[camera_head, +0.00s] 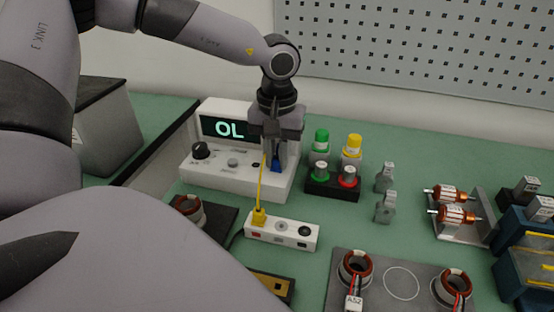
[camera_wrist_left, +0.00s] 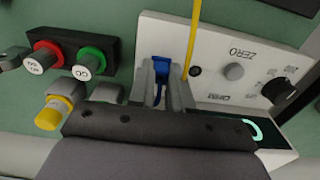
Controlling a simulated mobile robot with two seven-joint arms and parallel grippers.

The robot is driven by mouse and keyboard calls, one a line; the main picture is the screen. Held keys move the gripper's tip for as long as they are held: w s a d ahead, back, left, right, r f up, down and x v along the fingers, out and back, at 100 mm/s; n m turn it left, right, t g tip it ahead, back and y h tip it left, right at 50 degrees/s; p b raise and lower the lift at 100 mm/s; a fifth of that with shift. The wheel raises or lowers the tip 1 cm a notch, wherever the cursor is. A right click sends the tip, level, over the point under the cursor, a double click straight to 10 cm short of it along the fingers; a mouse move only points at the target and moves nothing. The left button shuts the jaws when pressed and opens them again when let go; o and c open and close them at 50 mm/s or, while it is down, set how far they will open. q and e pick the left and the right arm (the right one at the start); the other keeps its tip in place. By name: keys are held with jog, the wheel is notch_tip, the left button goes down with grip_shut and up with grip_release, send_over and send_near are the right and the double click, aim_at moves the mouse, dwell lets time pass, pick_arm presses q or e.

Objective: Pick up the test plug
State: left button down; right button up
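A blue plug-like piece (camera_head: 276,166) stands at the right part of the white meter's front; I take it as the test plug. My left gripper (camera_head: 275,150) points down over it. In the left wrist view the blue piece (camera_wrist_left: 160,68) lies between the two fingertips of the left gripper (camera_wrist_left: 163,82). The gap is narrow, and whether the fingers press on it cannot be told. A yellow cable (camera_head: 261,185) runs past the gripper to a yellow plug (camera_head: 259,216) in a white socket block (camera_head: 290,238). My right gripper is not in view.
The white meter (camera_head: 212,175) reads "OL". Right of it is a black block (camera_head: 331,185) with green and red buttons and green and yellow caps behind. Grey clips (camera_head: 385,207), rotors (camera_head: 452,205) and wound stators (camera_head: 355,268) lie farther right and in front.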

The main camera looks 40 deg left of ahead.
aim_at(277, 156)
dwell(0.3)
pick_arm(q)
jog(key=shift+r, duration=0.55)
notch_tip(277, 156, up, 19)
jog(key=p, duration=0.2)
jog(key=shift+f+p, duration=0.1)
jog(key=shift+p, duration=0.25)
